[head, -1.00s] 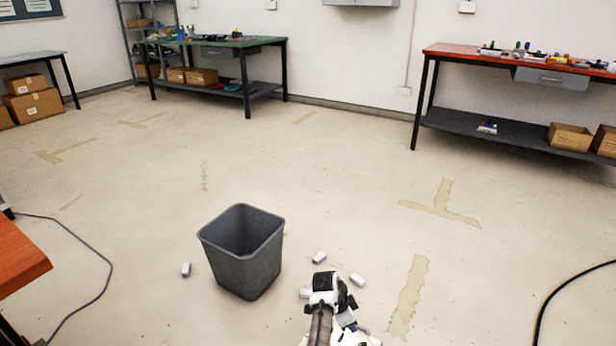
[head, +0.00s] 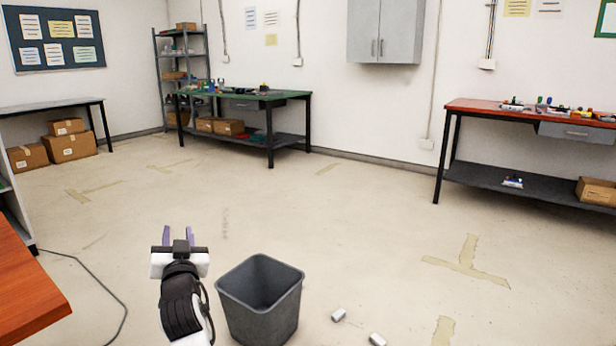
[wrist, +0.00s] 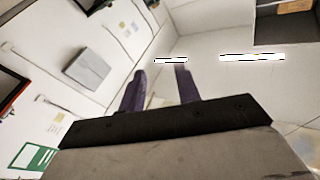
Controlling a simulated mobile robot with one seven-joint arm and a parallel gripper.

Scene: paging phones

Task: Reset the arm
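My gripper (head: 179,237) is raised in the lower left of the head view, left of the grey bin. Its two purple fingers stand apart with nothing between them. In the wrist view my gripper (wrist: 160,86) also shows the fingers apart and empty, with walls, a cabinet and bright ceiling lights beyond. My arm runs down from it to the bottom edge of the head view.
A grey bin (head: 260,297) stands upright on the floor just right of my arm. White blocks (head: 338,314) lie on the floor to its right. An orange tabletop (head: 28,285) is at the left edge. Mid-floor is clear.

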